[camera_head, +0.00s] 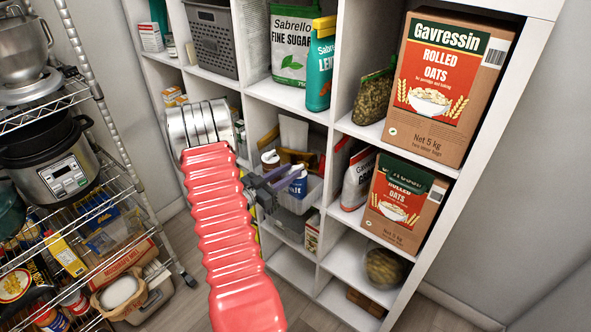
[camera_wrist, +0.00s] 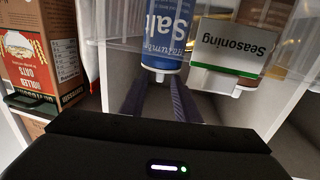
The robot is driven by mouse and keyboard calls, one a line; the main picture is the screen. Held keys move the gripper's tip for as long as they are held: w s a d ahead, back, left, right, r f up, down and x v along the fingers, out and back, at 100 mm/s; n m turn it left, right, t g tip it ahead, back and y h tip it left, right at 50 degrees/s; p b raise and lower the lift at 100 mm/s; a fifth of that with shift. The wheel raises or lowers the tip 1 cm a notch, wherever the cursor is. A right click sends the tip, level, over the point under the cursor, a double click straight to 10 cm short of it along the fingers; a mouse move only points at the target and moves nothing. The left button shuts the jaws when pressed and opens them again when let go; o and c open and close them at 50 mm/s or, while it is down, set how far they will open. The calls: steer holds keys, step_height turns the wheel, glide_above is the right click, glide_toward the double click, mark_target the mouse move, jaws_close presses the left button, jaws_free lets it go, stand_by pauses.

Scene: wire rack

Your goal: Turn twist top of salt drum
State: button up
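The salt drum (camera_wrist: 162,35) is blue with white lettering and appears upside down in the wrist view. Its white twist top (camera_wrist: 160,70) faces my gripper. In the head view the salt drum (camera_head: 298,184) stands in a clear bin in a middle cubby of the white shelf. My gripper (camera_wrist: 158,86) is open, its two dark fingers spread with a gap between them. The fingertips lie close to the top, one toward each side; I cannot tell whether they touch it. In the head view my gripper (camera_head: 275,184) reaches to the bin's front, partly covering the drum.
A seasoning box (camera_wrist: 234,47) stands right beside the drum in the wrist view. A rolled oats box (camera_wrist: 42,55) is at the left. The clear bin (camera_head: 312,195) and shelf dividers crowd the gripper. A wire rack (camera_head: 95,150) stands at the left.

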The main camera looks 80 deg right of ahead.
mark_target(292, 171)
steer(key=shift+x, duration=1.7)
steer(key=shift+c, duration=0.5)
jaws_close()
steer(key=shift+a, duration=0.1)
